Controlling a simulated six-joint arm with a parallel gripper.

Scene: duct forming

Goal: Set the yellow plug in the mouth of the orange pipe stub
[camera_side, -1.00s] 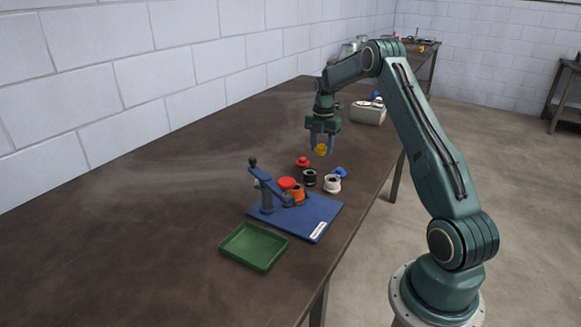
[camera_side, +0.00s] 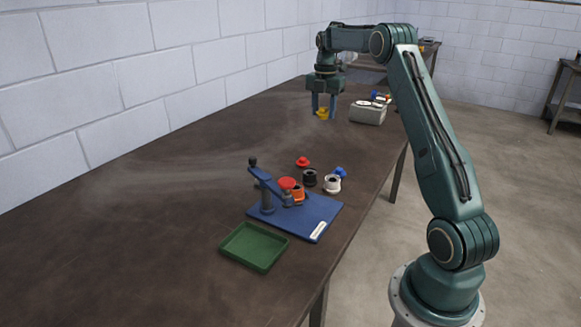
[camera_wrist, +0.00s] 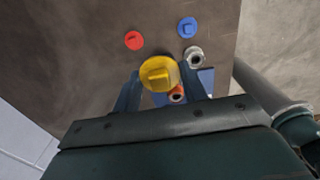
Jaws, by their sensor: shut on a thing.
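My gripper (camera_side: 322,112) is shut on the yellow plug (camera_side: 322,113) and holds it high above the table. In the wrist view the yellow plug (camera_wrist: 158,74) sits between the two fingers. The orange pipe stub (camera_side: 298,194) stands on the blue base plate (camera_side: 320,212), beside the red disc (camera_side: 287,183) of the lever fixture. Its mouth is partly hidden by the fixture in the side view. In the wrist view the orange stub (camera_wrist: 177,93) shows just below the plug, partly covered by it. The plug is well apart from the stub.
A black stub (camera_side: 309,178) and a white stub (camera_side: 332,184) stand behind the plate. A red plug (camera_side: 302,161) and a blue plug (camera_side: 340,172) lie near them. The lever fixture (camera_side: 264,184) rises on the plate. A green tray (camera_side: 253,247) lies in front. The left tabletop is clear.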

